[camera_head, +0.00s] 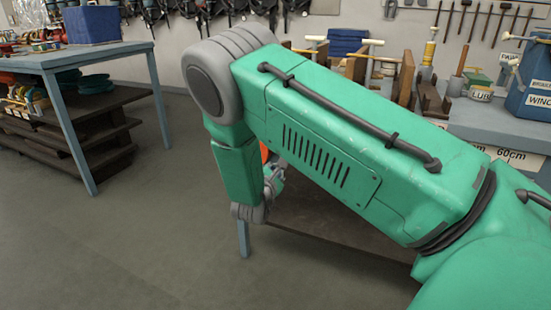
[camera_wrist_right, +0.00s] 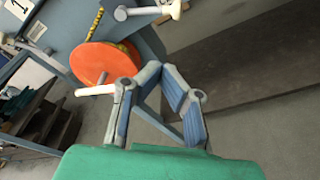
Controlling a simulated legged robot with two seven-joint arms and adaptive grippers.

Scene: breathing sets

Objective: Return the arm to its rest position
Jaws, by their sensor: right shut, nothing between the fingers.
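My right arm (camera_head: 345,140), green with grey joints, comes in from the right and bends down at a grey elbow (camera_head: 207,80). Its gripper (camera_head: 274,180) hangs below the forearm, beside the workbench and partly hidden by the upper arm. In the right wrist view the gripper (camera_wrist_right: 161,72) has its blue-grey fingers closed at the tips, with nothing held. My left gripper is out of view.
An orange disc (camera_wrist_right: 92,62) with a white handle is at the blue-grey bench side, close to the gripper; whether they touch is unclear. Another blue-framed table (camera_head: 50,62) stands left, with a blue box (camera_head: 92,25). The floor (camera_head: 130,230) between is clear.

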